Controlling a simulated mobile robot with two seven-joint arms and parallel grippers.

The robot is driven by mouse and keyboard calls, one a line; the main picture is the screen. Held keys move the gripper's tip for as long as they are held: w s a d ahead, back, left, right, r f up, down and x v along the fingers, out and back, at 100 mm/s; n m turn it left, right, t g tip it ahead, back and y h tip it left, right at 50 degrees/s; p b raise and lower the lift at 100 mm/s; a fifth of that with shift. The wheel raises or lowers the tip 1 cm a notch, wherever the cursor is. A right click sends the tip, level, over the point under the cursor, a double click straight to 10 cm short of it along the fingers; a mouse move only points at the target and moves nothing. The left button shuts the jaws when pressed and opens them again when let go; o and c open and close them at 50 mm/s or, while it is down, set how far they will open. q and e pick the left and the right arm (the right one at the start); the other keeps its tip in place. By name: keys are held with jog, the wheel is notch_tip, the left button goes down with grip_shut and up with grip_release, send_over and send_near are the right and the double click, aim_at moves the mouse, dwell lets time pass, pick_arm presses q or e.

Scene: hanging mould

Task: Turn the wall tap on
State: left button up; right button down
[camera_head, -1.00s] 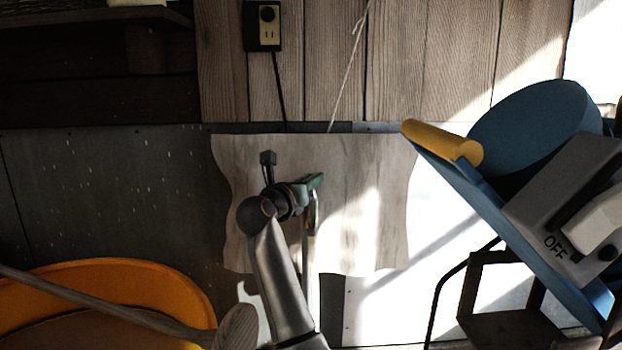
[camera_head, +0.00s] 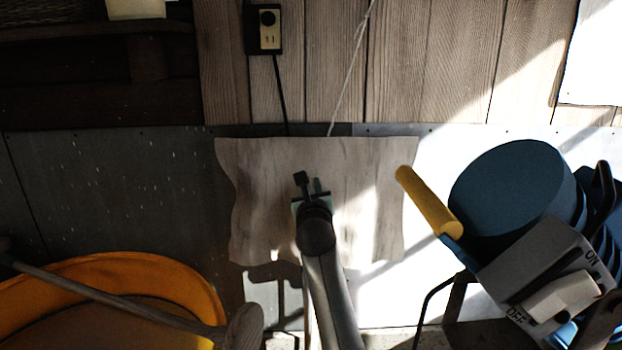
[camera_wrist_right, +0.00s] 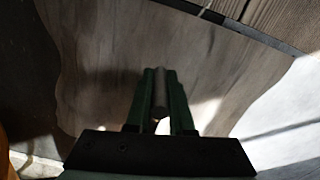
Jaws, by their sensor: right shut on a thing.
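My right gripper (camera_head: 317,186) is in front of the pale wavy-edged panel on the wall, its green fingers pointing at the wall and largely hidden by my wrist. In the right wrist view, the two green fingers (camera_wrist_right: 161,98) are shut on a grey rod-like part of the wall tap (camera_wrist_right: 160,88), which sits between them in front of the panel. In the head view my arm covers most of the tap, so its outlet and how far its handle is turned cannot be told. My left gripper is not in view.
A blue machine (camera_head: 505,195) with a yellow handle (camera_head: 428,200) and an ON/OFF switch (camera_head: 555,290) stands close on the right. An orange tub (camera_head: 180,283) and a wooden-ended pole (camera_head: 120,302) are at lower left. A socket (camera_head: 266,32) with a cord is above the panel (camera_head: 375,160).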

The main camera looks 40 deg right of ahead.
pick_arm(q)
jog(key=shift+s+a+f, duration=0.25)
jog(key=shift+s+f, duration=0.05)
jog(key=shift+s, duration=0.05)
pick_arm(e)
jog(key=shift+f, duration=0.1)
jog(key=c, duration=0.8)
grip_release()
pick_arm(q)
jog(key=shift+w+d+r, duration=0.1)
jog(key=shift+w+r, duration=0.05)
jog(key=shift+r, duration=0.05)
pick_arm(e)
jog(key=shift+s+a, duration=0.4)
jog(key=shift+s, duration=0.05)
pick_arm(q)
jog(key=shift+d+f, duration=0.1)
pick_arm(e)
jog(key=v, duration=1.1)
jog(key=shift+s, duration=0.25)
